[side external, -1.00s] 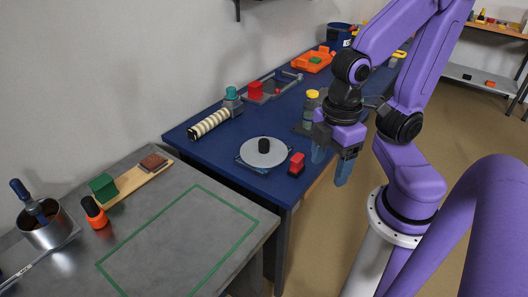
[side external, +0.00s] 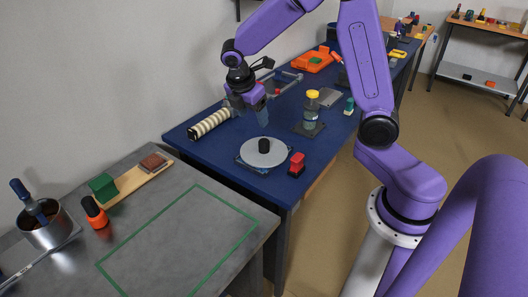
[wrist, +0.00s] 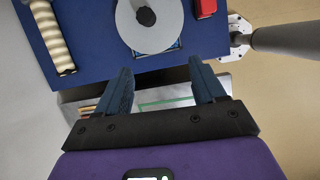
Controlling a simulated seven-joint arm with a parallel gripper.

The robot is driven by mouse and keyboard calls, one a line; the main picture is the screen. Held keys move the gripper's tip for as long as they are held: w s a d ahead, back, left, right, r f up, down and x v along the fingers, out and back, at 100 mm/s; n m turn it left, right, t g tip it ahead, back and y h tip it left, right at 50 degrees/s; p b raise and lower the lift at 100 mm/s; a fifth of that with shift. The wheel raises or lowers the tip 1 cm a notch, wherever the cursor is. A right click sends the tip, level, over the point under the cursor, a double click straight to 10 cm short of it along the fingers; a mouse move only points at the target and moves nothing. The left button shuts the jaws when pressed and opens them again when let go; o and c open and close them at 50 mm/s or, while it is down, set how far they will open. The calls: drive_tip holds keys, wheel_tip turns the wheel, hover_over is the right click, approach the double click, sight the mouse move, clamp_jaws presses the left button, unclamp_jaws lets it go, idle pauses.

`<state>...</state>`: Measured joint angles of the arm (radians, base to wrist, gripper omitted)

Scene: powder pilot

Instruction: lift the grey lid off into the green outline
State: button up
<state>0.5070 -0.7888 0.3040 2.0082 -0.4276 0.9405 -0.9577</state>
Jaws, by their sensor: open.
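The grey lid (side external: 276,155) is a round disc with a black knob (side external: 264,145) in its middle. The lid also shows at the top of the wrist view (wrist: 162,35). The green outline (side external: 200,274) is a rectangle on the grey table at the lower left, with nothing inside it; part of it shows between my fingers in the wrist view (wrist: 165,101). My gripper (side external: 249,117) is open and empty, above the blue table, behind and slightly left of the lid, apart from it.
A red block (side external: 297,163) stands just right of the lid. A striped roll (side external: 209,124) lies to its left, and a yellow-capped bottle (side external: 311,108) stands behind. An orange bottle (side external: 94,212), a green block (side external: 103,187) and a metal pot (side external: 46,228) line the grey table's left.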

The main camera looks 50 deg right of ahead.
drive_tip(key=w+d+f, duration=0.1)
drive_tip(key=w+d, duration=0.1)
drive_tip(key=d, duration=0.1)
approach(264, 141)
drive_tip(key=shift+n+h, duration=0.3)
drive_tip(key=x, duration=0.5)
drive_tip(key=shift+s+a+f, duration=0.1)
drive_tip(key=shift+s+a, duration=0.05)
drive_tip(key=shift+s, duration=0.05)
drive_tip(key=shift+w+x, duration=0.1)
drive_tip(key=shift+x, duration=1.25)
drive_tip(key=shift+w+x, duration=0.15)
drive_tip(key=shift+x, duration=1.15)
drive_tip(key=shift+a, duration=0.1)
drive_tip(key=c, duration=1.2)
